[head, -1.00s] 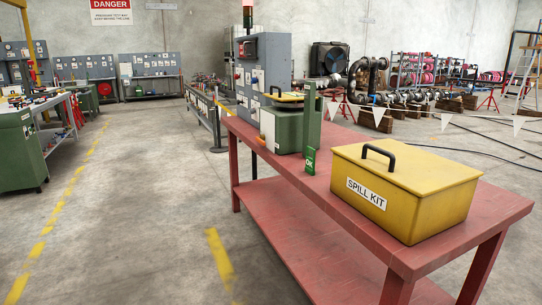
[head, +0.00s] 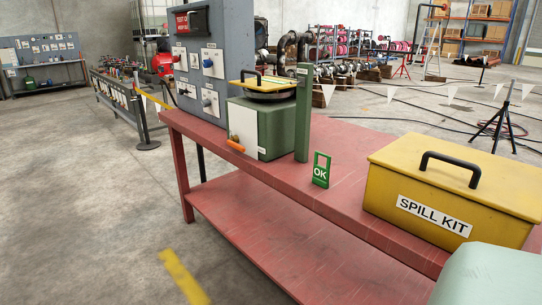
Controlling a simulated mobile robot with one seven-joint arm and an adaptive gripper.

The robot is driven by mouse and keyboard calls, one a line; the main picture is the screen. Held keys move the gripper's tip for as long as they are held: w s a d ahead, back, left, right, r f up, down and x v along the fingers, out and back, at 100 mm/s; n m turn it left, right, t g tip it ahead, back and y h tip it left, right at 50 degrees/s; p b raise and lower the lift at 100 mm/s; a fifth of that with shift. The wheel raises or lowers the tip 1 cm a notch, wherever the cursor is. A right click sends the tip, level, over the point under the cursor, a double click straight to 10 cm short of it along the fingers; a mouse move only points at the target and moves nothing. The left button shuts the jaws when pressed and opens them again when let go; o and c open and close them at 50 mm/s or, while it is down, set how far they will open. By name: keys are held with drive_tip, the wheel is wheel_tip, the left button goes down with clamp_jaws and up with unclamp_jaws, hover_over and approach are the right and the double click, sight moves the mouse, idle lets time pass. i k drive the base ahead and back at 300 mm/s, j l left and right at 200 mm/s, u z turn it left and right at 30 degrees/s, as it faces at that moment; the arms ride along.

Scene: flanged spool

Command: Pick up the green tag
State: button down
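The green tag (head: 321,171) stands upright on the red bench (head: 235,141) near its front edge, in the head view. It is a small green plate marked "OK" with a rectangular opening in its upper part. It stands in front of a green post and left of the yellow box, apart from the box. My gripper is not in view. A pale rounded part at the lower right corner looks like part of my arm.
A yellow spill kit box (head: 454,193) with a black handle stands right of the tag. Behind are a green post (head: 303,115), a green-and-white unit (head: 266,125) with an orange handle, and a grey control panel (head: 212,60).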

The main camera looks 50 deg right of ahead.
sight(321, 174)
drive_tip(key=i+z, duration=0.15)
drive_tip(key=i, duration=1.35)
drive_tip(key=i+u, duration=0.45)
drive_tip(key=u, duration=0.25)
drive_tip(key=i+l+u, duration=0.2)
drive_tip(key=u, duration=6.65)
drive_tip(key=l+u, duration=0.1)
drive_tip(key=u, duration=0.3)
drive_tip(key=l+u, duration=0.1)
drive_tip(key=u, duration=0.3)
drive_tip(key=l+u, duration=0.1)
drive_tip(key=u, duration=0.3)
drive_tip(key=l+u, duration=0.1)
drive_tip(key=u, duration=0.3)
drive_tip(key=k+l+u, duration=0.2)
drive_tip(key=l, duration=0.2)
drive_tip(key=k+l+u, duration=0.2)
drive_tip(key=l, duration=0.15)
